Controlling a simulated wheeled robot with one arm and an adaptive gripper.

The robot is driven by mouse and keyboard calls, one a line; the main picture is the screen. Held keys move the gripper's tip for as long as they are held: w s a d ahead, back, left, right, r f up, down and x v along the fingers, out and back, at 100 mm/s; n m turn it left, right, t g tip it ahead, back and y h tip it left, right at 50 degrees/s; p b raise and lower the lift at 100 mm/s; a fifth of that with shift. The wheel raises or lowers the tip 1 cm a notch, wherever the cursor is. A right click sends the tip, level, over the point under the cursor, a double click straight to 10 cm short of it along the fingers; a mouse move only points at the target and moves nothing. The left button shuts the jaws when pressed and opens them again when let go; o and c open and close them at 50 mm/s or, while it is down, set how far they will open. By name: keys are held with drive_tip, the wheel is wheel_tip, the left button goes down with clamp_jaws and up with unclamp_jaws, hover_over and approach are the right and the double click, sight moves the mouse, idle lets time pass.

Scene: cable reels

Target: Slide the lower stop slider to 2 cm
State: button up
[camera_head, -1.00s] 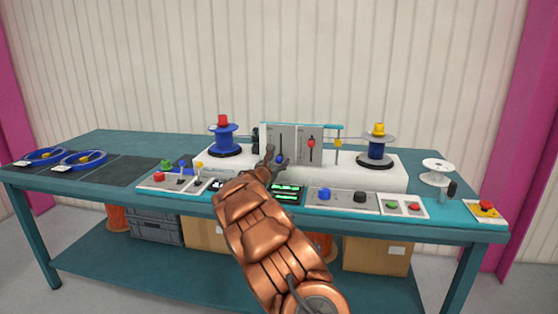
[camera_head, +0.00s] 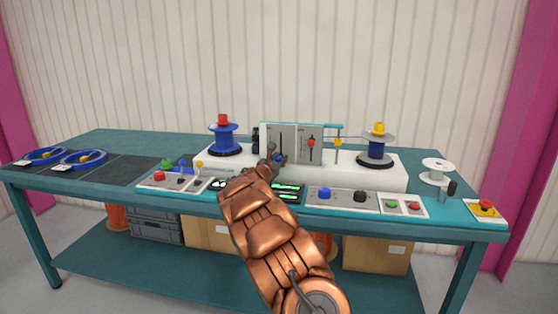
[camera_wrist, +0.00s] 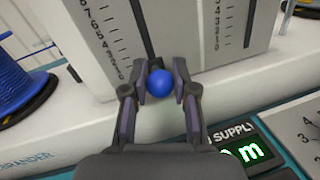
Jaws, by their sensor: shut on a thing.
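The lower stop slider is a blue knob (camera_wrist: 159,83) in a dark vertical slot on the left grey scale panel (camera_wrist: 104,40). In the wrist view the knob sits between the fingertips of my gripper (camera_wrist: 160,85), near the bottom of the slot. My gripper is shut on it. In the head view my gripper (camera_head: 275,158) reaches the lower part of the panel, and a bit of the blue knob (camera_head: 279,158) shows beside the fingers. The scale figures beside the knob are partly hidden by the fingers.
A second panel to the right carries a red slider knob (camera_head: 311,143). A blue spool (camera_head: 224,139) stands to the left and another spool (camera_head: 376,147) to the right. Switch panels and a green display (camera_head: 287,193) line the bench front.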

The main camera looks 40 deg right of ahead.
clamp_jaws()
wheel_tip(320, 180, up, 2)
drive_tip(key=shift+r+p, duration=0.15)
drive_tip(key=shift+p, duration=0.3)
drive_tip(key=o, duration=0.9)
unclamp_jaws()
drive_tip(key=shift+v, duration=6)
